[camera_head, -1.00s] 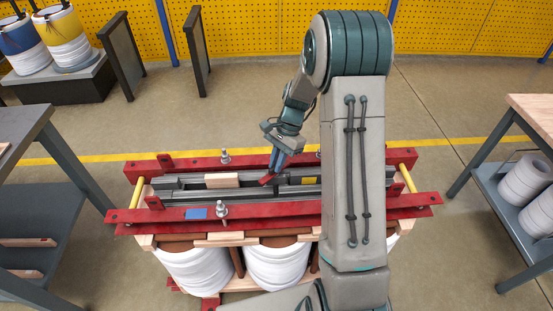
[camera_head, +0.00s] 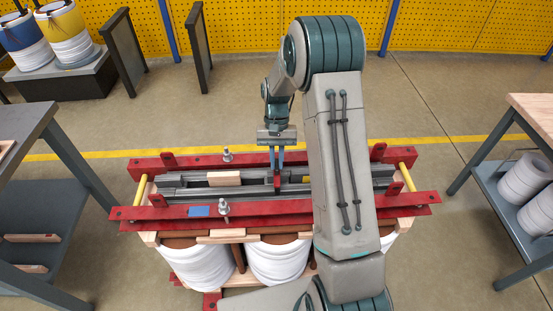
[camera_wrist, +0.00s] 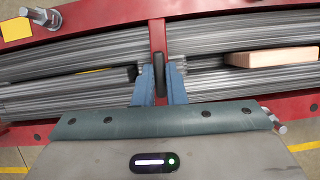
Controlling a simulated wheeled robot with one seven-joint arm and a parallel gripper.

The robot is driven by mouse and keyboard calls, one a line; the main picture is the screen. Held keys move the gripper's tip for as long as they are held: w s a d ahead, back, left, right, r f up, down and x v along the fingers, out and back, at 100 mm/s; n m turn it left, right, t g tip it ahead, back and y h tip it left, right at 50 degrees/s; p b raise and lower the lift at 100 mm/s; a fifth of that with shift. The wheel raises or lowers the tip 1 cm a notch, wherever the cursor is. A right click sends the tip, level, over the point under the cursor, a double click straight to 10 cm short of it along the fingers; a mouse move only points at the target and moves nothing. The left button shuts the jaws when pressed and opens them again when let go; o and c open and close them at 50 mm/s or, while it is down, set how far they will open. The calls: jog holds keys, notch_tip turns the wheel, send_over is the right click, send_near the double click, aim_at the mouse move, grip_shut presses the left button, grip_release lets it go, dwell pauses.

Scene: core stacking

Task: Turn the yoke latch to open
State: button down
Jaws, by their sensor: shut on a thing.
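The yoke latch (camera_head: 277,182) is a small red bar near the middle of the grey laminated core (camera_head: 195,192). In the head view it stands roughly across the core's length. In the wrist view the red latch bar (camera_wrist: 158,36) runs straight up the picture, across the grey sheets, with a dark rounded piece at its lower end. My gripper (camera_head: 277,163) reaches down from the far side. Its blue fingers (camera_wrist: 160,88) are on both sides of the latch's lower end and shut on it. The exact contact is partly hidden between the fingers.
Red clamp beams (camera_head: 170,213) with upright bolts (camera_head: 224,207) flank the core. A wooden block (camera_head: 223,178) lies on the core left of the latch. White coils (camera_head: 277,260) stand below. Grey benches (camera_head: 40,140) stand left and right. My arm hides the core's right part.

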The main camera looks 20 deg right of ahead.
jog(key=shift+w+n, duration=0.1)
jog(key=shift+n, duration=0.3)
jog(key=c, duration=1.5)
grip_release()
jog(key=v, duration=1.3)
jog(key=shift+w+a+r, duration=0.1)
jog(key=shift+a+r, duration=0.1)
jog(key=shift+r, duration=0.2)
